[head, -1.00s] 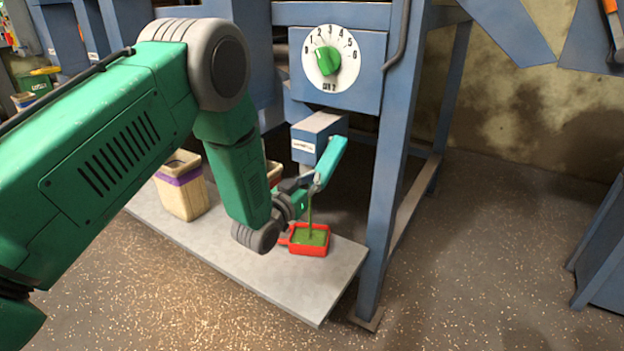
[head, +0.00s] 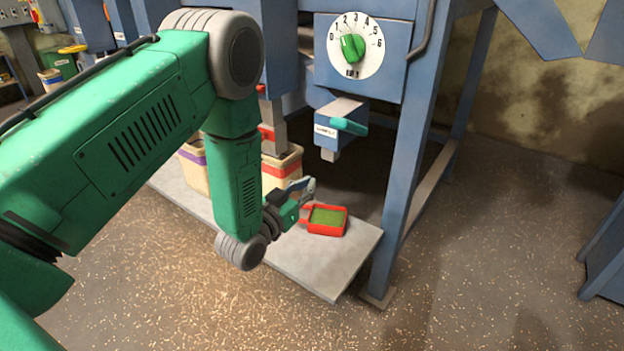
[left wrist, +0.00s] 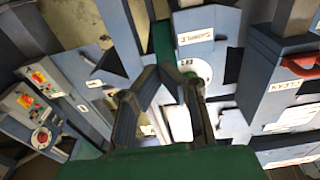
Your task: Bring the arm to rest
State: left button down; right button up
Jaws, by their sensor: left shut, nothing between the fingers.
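My left gripper (head: 308,186) is shut and empty, at the end of my green arm. In the head view it is close to the left and back of a red tray (head: 344,222) filled with green material; I cannot tell whether they touch. The tray sits on a grey slab (head: 350,262). The teal lever (head: 349,126) on the blue outlet box (head: 325,129) is apart from the gripper, above and to its right. In the left wrist view the dark fingers (left wrist: 172,78) point at blue machinery. My right gripper is not in view.
A numbered dial (head: 354,47) with a green knob is on the blue machine frame. A frame leg (head: 404,190) stands right of the slab. Beige buckets (head: 190,168) and (head: 285,166) stand partly behind my arm. Open floor (head: 480,250) lies right.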

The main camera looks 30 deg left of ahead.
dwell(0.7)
pick_arm(q)
jog(key=s+d+f+g+p, duration=0.2)
jog(key=s+f+g, duration=0.45)
jog(key=f, duration=0.25)
jog(key=s+d+f+g, duration=0.1)
jog(key=s+g, duration=0.3)
jog(key=s, duration=0.5)
jog(key=s+f+g+y+p, duration=0.1)
jog(key=s+f+g, duration=0.2)
jog(key=s, duration=0.7)
jog(key=s+d+f+g+p, duration=0.1)
jog(key=s+f+g, duration=0.2)
jog(key=s, duration=0.7)
jog(key=shift+s+d+f+g+y, duration=0.15)
jog(key=shift+d+f+g+y, duration=0.2)
jog(key=shift+g, duration=0.5)
